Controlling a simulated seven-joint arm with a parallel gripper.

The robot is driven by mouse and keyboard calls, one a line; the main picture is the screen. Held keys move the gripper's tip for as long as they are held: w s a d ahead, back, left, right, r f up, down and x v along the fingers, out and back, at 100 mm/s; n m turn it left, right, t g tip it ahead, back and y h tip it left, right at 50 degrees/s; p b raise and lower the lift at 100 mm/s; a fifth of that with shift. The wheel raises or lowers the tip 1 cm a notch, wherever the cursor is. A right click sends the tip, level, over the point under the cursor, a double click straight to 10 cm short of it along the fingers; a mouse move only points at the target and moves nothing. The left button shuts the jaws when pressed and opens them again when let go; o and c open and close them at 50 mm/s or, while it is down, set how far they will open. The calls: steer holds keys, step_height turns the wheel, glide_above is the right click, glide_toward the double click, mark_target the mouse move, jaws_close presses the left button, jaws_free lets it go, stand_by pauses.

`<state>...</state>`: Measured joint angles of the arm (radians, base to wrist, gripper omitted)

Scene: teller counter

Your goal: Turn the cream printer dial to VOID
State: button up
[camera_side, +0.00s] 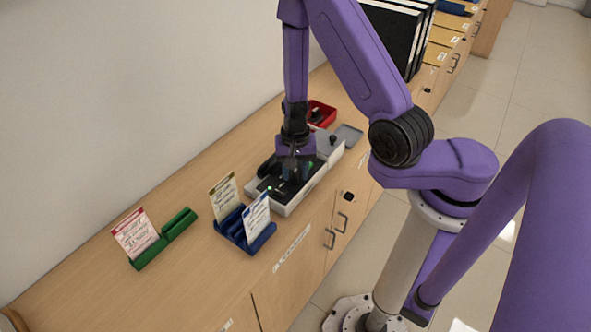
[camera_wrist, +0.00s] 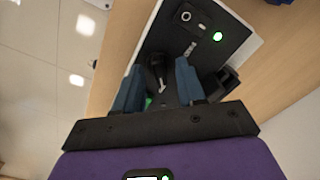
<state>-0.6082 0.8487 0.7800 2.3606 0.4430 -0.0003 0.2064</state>
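The cream printer (camera_side: 293,205) with a black top stands on the counter, a green light glowing at its near end. In the wrist view its black top (camera_wrist: 212,62) shows a small round socket or button, the green light (camera_wrist: 217,36) and a small pale label. My gripper (camera_side: 294,172) points down over the printer. In the wrist view my gripper (camera_wrist: 158,82) is open, its two blue fingers apart. A black knob with a pale pointer mark, seemingly the dial (camera_wrist: 156,68), shows between the fingers; contact cannot be told. The dial's lettering is unreadable.
Left of the printer are a blue card holder (camera_side: 244,232) with two cards and a green holder (camera_side: 163,240) with a red-edged card. Behind the printer are a grey box (camera_side: 329,146) with a black knob, a red tray (camera_side: 322,112) and black binders (camera_side: 393,38).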

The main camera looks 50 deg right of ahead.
mark_target(295, 174)
steer(key=n, duration=1.4)
steer(key=shift+n, duration=0.4)
steer(key=n, duration=0.5)
steer(key=a+r, duration=0.2)
steer(key=r, duration=0.7)
steer(key=w+a+r+n, duration=0.1)
steer(key=a+r, duration=0.1)
steer(key=r, duration=0.8)
